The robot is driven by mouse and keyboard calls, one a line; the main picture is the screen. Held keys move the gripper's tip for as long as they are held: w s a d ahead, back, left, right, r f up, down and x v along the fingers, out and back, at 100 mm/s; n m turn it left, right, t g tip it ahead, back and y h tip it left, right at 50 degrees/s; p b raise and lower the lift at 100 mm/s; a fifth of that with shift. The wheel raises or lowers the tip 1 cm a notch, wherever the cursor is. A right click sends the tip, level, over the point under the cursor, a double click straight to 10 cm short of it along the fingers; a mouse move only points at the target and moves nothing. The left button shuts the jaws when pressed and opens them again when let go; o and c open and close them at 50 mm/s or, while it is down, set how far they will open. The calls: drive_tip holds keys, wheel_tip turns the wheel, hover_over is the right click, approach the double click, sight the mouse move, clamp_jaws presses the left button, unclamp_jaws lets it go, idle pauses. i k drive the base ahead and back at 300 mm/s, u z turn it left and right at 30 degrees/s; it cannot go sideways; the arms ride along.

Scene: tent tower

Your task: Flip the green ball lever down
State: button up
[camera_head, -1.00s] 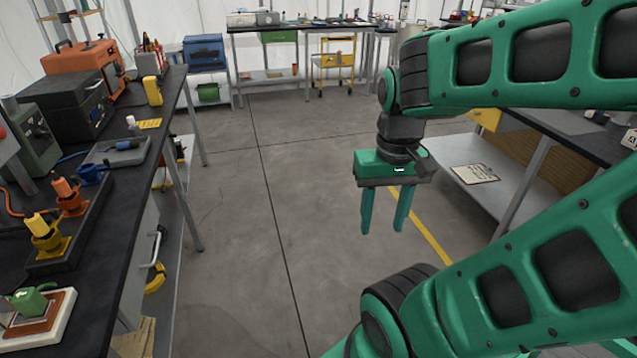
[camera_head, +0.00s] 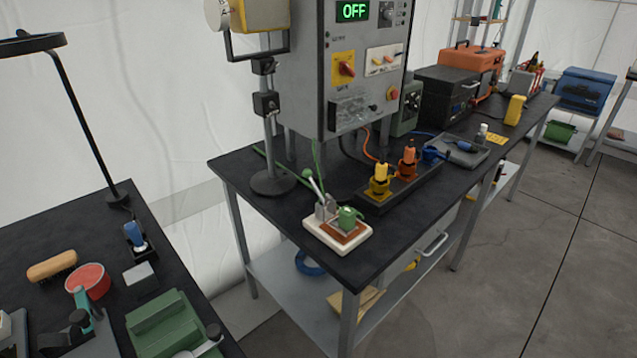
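The green ball lever (camera_head: 315,187) shows on the bench in the head view. Its thin metal arm rises from a grey bracket and leans to the upper left, with the small green ball at the top end. It belongs to a device with a white base (camera_head: 318,234), a reddish-brown plate and a green block (camera_head: 348,217) beside the bracket. The device sits near the front left corner of the black bench. My gripper is out of view.
A grey control box (camera_head: 345,65) reading OFF stands behind the device. A lamp stand (camera_head: 270,180) is to its left. A tray with yellow and orange connectors (camera_head: 380,180) is to its right. A second bench (camera_head: 110,215) is at left. Floor (camera_head: 480,290) at right is clear.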

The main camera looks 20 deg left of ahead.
sight(307, 173)
drive_tip(key=k, duration=1.3)
drive_tip(key=u, duration=0.6)
drive_tip(key=i, duration=1.15)
drive_tip(key=u, duration=0.45)
